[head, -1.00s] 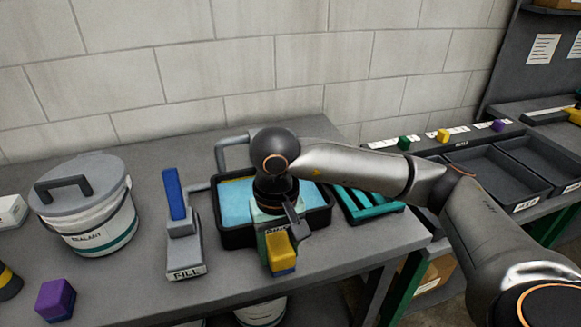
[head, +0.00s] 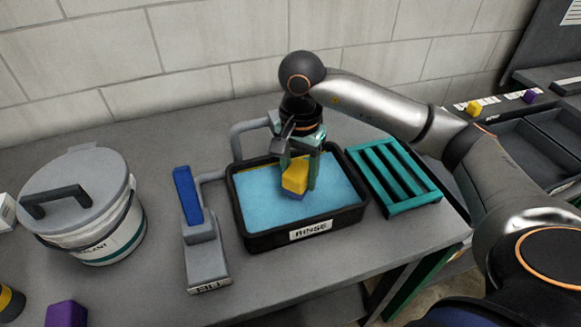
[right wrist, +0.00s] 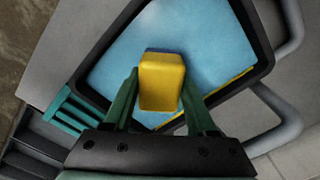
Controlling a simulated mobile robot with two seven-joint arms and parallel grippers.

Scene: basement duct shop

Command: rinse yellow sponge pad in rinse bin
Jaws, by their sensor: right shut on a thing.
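The yellow sponge pad (head: 295,176) has a blue underside and is held in my right gripper (head: 300,170), which is shut on it. It is over the blue water in the black rinse bin (head: 250,241), which is labelled RINSE. In the right wrist view the pad (right wrist: 161,82) sits between the green fingers (right wrist: 158,100) with the water behind it. I cannot tell whether its underside touches the water. My left gripper does not show.
A grey FILL stand with a blue lever (head: 189,195) is left of the bin. A lidded sealant bucket (head: 98,235) stands further left. A green slatted rack (head: 395,178) is right of the bin. A purple block (head: 66,314) is at the lower left.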

